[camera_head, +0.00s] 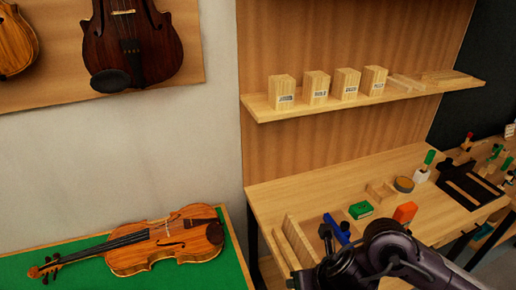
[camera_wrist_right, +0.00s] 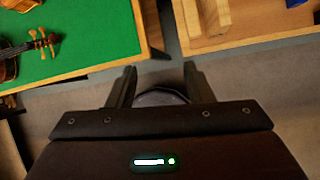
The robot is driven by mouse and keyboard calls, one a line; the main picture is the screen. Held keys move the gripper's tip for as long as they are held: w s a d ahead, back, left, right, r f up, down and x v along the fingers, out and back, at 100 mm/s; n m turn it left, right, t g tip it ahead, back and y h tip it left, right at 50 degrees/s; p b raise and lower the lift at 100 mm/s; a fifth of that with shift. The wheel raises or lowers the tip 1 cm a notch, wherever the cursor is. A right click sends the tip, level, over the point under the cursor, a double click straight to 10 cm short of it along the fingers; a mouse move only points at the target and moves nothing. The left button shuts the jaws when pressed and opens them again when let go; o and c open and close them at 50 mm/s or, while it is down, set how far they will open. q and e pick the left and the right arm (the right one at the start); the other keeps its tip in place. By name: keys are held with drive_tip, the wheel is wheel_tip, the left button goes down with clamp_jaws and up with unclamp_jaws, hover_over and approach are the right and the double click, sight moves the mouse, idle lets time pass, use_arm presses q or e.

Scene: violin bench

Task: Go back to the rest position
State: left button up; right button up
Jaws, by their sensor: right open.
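My right arm reaches in at the bottom right of the head view, over the front of the wooden bench (camera_head: 325,187). The fingers of my right gripper (camera_wrist_right: 158,82) show in the right wrist view, spread apart with nothing between them. They hang over the floor, near the gap between the green-topped table (camera_wrist_right: 95,50) and the wooden bench. My left gripper is in neither view.
A violin (camera_head: 165,243) lies on the green table at the left. Several labelled wooden blocks stand on the shelf (camera_head: 300,109). Instruments hang on the wall.

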drive_tip(key=a+r+m+t+y, duration=0.25)
drive_tip(key=a+r+m, duration=0.35)
drive_tip(key=m, duration=1)
drive_tip(key=s+d+f+m+g+h, duration=0.25)
drive_tip(key=s+d+f+m, duration=0.25)
drive_tip(key=d+m, duration=0.4)
drive_tip(key=s+d+f+m+g+h, duration=0.2)
drive_tip(key=s+d+f+m+h, duration=0.25)
drive_tip(key=m, duration=0.75)
wheel_tip(320, 180, down, 31)
drive_tip(key=s+d+n+y+b, duration=0.1)
drive_tip(key=s+y+b, duration=0.1)
drive_tip(key=b, duration=0.2)
use_arm(q)
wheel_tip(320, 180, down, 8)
drive_tip(key=b, duration=0.4)
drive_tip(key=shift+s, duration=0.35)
use_arm(e)
drive_tip(key=s+d+f+g, duration=0.1)
drive_tip(key=s+d+f, duration=0.1)
drive_tip(key=s+f, duration=0.8)
drive_tip(key=s+d+f+g, duration=0.1)
drive_tip(key=s+d+f, duration=0.1)
drive_tip(key=s+f, duration=0.8)
wheel_tip(320, 180, down, 4)
drive_tip(key=shift+r, duration=0.1)
